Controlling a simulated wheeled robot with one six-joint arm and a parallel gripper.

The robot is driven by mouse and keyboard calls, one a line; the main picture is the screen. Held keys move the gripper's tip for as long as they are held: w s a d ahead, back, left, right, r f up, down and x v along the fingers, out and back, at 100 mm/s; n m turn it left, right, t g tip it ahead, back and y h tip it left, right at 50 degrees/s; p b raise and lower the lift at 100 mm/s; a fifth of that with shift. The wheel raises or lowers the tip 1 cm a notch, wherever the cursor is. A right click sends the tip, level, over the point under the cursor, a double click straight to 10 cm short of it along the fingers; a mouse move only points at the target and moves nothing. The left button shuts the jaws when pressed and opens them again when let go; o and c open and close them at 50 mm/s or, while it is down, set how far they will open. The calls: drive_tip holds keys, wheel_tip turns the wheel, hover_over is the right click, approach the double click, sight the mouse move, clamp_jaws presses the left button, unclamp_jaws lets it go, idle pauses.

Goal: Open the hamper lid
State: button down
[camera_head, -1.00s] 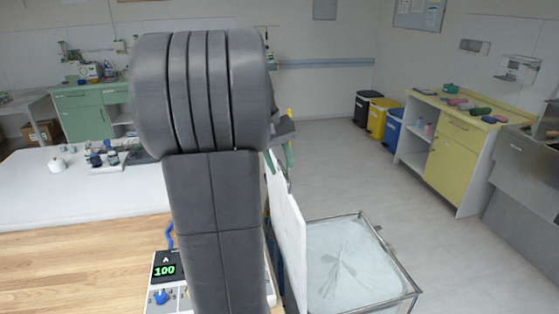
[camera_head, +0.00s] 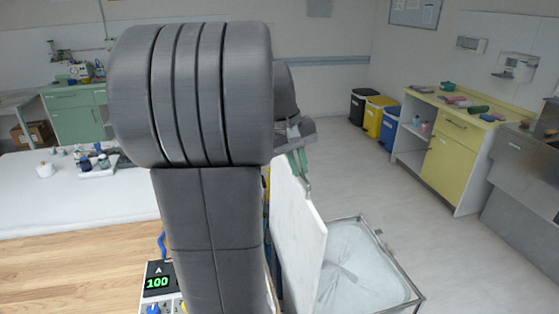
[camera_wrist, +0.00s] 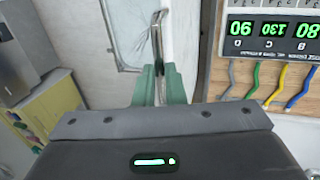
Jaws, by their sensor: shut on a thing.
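The hamper (camera_head: 415,298) is a metal-framed bin with a pale bag (camera_head: 360,265) inside, at the lower right of the head view. Its white lid (camera_head: 300,235) stands steeply up at the left side of the opening, and the bag shows beside it. My gripper (camera_wrist: 159,75) has green fingers shut on a thin metal handle (camera_wrist: 157,40) in the wrist view. In the head view part of the green fingers (camera_head: 299,163) shows at the lid's far top corner; my arm hides the rest and the lid's left side.
A wooden worktop with a numbered device (camera_head: 158,282) lies left of the hamper; its displays and coloured cables also show in the wrist view (camera_wrist: 272,30). Bins (camera_head: 378,118) and a yellow cabinet (camera_head: 452,150) stand farther back. The floor right of the hamper is clear.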

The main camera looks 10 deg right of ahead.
drive_tip(key=d, duration=0.4)
drive_tip(key=shift+w+d+p, duration=0.15)
drive_tip(key=shift+d+p, duration=0.05)
drive_tip(key=shift+p, duration=0.15)
drive_tip(key=c, duration=1.5)
unclamp_jaws()
drive_tip(key=v, duration=1.3)
drive_tip(key=shift+a+r+b, duration=0.15)
drive_tip(key=shift+r+b, duration=0.2)
drive_tip(key=shift+b, duration=0.1)
